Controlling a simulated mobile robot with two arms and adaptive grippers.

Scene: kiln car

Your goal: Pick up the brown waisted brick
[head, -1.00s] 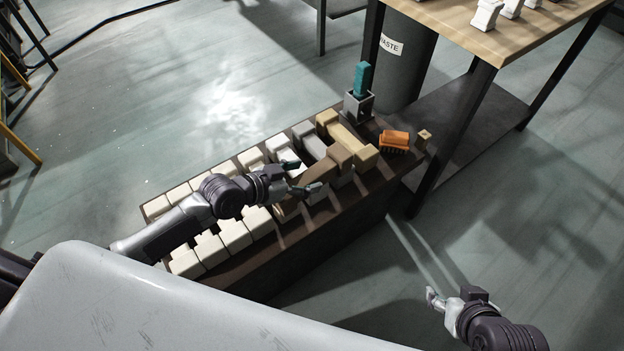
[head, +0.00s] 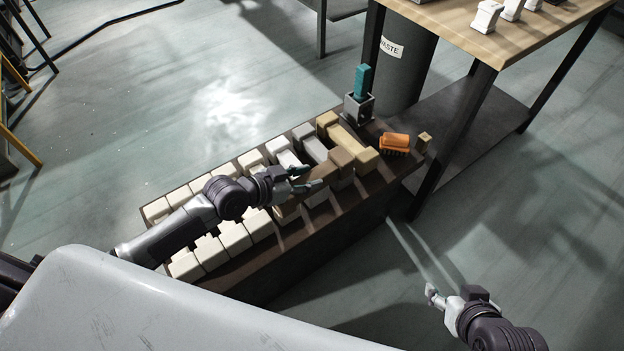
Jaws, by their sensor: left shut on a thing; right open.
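The brown waisted brick (head: 342,158) lies slantwise among the paler bricks on the dark kiln car in the head view. Its wider far end shows clearly, and part of its near end shows below my gripper. My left gripper (head: 309,178) is shut on the brick's narrow middle, with one finger on each side; the fingers and wrist hide part of it. I cannot tell whether the brick is clear of the car. My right gripper (head: 433,292) is open and empty over the floor at the lower right.
Several cream and grey bricks stand close by in a row on the car (head: 290,250). A tan brick (head: 348,139), an orange brush (head: 396,143), a small block (head: 424,142) and a grey holder (head: 358,108) with a teal handle stand at its far end. A wooden table (head: 520,40) stands beyond.

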